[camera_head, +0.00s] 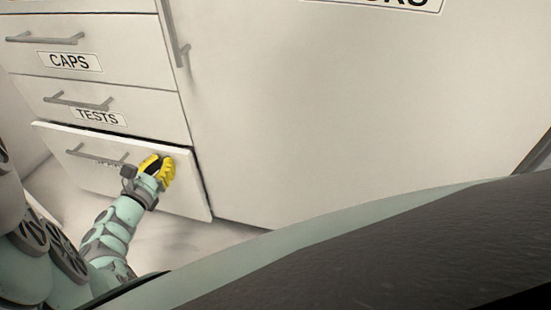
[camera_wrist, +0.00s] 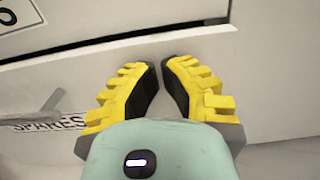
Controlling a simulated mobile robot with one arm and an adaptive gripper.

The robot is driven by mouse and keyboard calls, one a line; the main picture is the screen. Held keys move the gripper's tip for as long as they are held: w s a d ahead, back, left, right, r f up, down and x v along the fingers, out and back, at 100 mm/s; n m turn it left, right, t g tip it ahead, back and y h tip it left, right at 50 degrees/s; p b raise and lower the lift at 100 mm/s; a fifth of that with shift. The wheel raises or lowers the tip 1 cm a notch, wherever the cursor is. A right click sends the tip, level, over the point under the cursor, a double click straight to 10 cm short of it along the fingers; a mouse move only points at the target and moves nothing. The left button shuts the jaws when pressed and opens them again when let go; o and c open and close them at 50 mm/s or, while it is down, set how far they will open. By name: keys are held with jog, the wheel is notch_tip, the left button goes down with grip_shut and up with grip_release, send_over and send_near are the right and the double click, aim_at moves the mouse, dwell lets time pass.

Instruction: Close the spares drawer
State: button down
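The spares drawer (camera_head: 80,165) is the lowest drawer in the cabinet, with a white front and a grey bar handle (camera_head: 97,157). It stands slightly open: its front juts out, and a dark gap shows above it. My gripper (camera_head: 155,163) is at the right part of the drawer front, right of the handle. In the wrist view its yellow fingertips (camera_wrist: 159,63) are close together, with a narrow gap and nothing between them, near the top edge; contact is unclear.
The TESTS drawer (camera_head: 110,103) and CAPS drawer (camera_head: 110,68) above look shut. A large cabinet door (camera_head: 290,120) with a vertical handle (camera_head: 176,45) is to the right. Pale floor (camera_head: 170,232) lies below the drawer.

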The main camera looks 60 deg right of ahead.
aim_at(169, 155)
dwell(0.3)
jog(key=x, duration=0.3)
jog(key=shift+w+d, duration=0.1)
dwell(0.5)
